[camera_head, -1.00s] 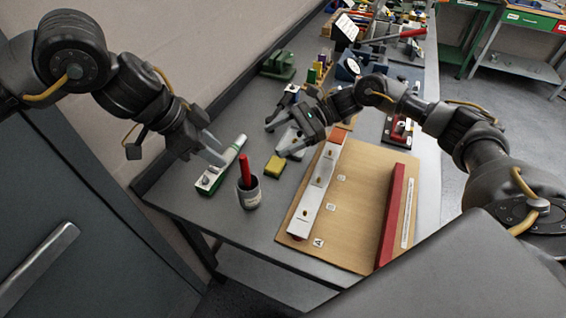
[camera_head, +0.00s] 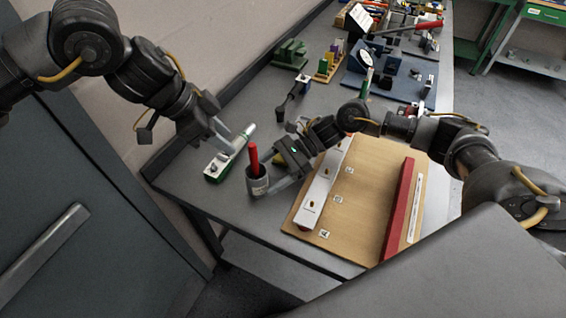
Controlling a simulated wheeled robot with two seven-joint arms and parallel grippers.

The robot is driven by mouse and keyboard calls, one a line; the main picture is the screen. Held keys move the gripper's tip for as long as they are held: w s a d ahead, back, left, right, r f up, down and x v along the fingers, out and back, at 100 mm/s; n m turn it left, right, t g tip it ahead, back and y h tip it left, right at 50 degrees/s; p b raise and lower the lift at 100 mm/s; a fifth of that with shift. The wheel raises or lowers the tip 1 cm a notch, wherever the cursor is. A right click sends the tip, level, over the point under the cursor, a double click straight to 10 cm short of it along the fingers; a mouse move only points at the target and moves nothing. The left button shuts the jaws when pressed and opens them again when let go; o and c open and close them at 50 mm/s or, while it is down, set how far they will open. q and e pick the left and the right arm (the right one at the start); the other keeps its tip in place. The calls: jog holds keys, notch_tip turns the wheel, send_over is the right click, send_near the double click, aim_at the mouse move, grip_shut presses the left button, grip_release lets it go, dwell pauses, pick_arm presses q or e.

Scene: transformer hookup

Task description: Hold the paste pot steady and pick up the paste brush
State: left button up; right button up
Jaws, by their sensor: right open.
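The paste pot (camera_head: 258,186) is a small grey cup with a pale label, standing upright near the table's left front edge. The paste brush (camera_head: 254,158) stands in it, its red handle sticking up. My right gripper (camera_head: 272,174) is open at the pot's right side, fingers pointing left at it. One finger is low beside the pot's wall; I cannot tell whether it touches. My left gripper (camera_head: 229,142) looks open and empty, above and left of the brush, apart from it.
A yellow block (camera_head: 279,159) is partly hidden behind my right gripper. A wooden board (camera_head: 370,170) with a white bar and red rail lies to the right. Several fixtures stand farther back.

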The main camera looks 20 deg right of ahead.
aim_at(258, 182)
jog(key=shift+x, duration=1.75)
jog(key=shift+c, duration=0.5)
